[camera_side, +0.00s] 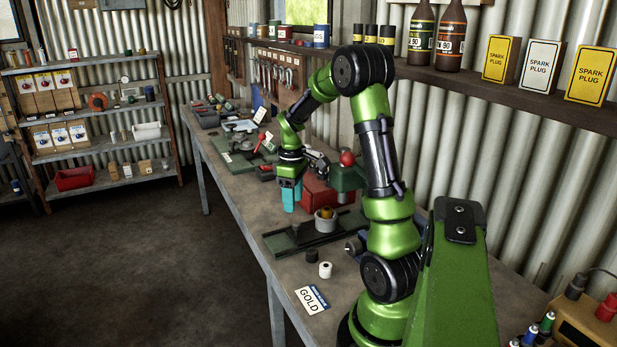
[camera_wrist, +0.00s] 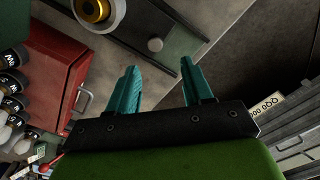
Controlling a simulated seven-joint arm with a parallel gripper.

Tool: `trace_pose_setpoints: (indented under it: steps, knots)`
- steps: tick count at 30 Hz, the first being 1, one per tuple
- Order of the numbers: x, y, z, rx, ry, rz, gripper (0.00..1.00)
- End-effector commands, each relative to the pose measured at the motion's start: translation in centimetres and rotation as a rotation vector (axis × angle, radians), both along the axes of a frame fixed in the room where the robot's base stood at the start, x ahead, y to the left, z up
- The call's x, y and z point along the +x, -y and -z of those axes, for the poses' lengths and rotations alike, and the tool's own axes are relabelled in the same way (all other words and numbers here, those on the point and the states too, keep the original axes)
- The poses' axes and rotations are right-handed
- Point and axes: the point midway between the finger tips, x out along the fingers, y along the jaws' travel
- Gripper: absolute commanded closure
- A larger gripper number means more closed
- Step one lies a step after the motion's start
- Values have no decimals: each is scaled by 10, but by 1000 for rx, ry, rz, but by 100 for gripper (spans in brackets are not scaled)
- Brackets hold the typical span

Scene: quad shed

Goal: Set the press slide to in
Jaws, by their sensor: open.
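The press slide (camera_side: 322,230) is a dark flat strip on a green base on the bench. It carries a pale round cup with a gold piece (camera_side: 326,213) in it. The green press body with a red ball (camera_side: 347,159) stands behind. My gripper (camera_side: 290,206) has teal fingers pointing down near the slide. In the wrist view my gripper (camera_wrist: 160,68) is open and empty, its fingertips just short of the knob.
A red metal box (camera_side: 322,192) stands behind the gripper; it shows at the left in the wrist view. A black and a white small cylinder (camera_side: 325,270) and a GOLD card (camera_side: 311,299) lie at the bench's near end. Tools crowd the far bench.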

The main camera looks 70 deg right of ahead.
Motion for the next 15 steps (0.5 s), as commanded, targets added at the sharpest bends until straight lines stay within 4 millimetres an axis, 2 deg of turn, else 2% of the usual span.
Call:
trace_pose_setpoints:
  steps: [1,12,14,15]
  knots:
    - [1,0,-11,-4,4,-1,50]
    - [1,0,-86,-3,4,-1,50]
    - [0,0,-98,-4,4,-1,50]
    - [0,0,-94,-3,4,43,50]
